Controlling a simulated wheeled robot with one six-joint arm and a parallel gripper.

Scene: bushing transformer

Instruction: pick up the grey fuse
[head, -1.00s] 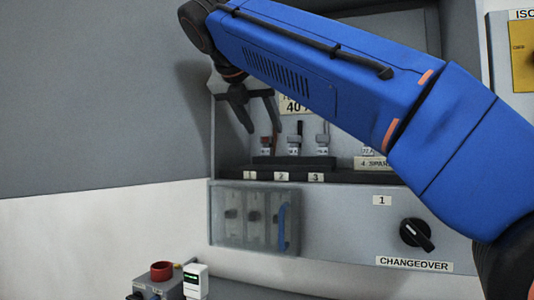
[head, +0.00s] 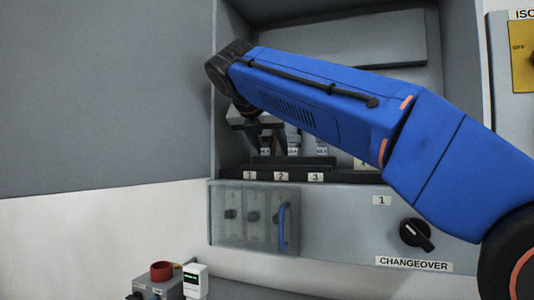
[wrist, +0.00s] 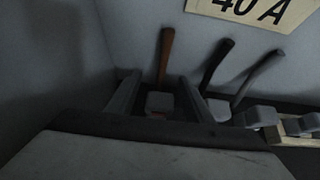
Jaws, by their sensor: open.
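Several fuses with upright handles stand in a row in the cabinet. In the wrist view the grey fuse (wrist: 258,78) is the rightmost of the three handles, leaning right. The black fuse (wrist: 217,62) is in the middle and the brown fuse (wrist: 166,55) is at the left. My gripper (wrist: 160,95) is open and empty, its fingers to either side of the brown fuse in the picture. The grey fuse is outside the fingers, to their right. In the head view my gripper (head: 264,142) is at the left of the row; my arm hides most of the grey fuse (head: 322,148).
A dark ledge with number plates (head: 282,176) runs below the fuses. The cabinet's left wall (head: 228,100) is close beside my gripper. A clear-covered box (head: 245,217) and the changeover switch (head: 416,234) are below. The 40 A sign (wrist: 250,8) is behind the fuses.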

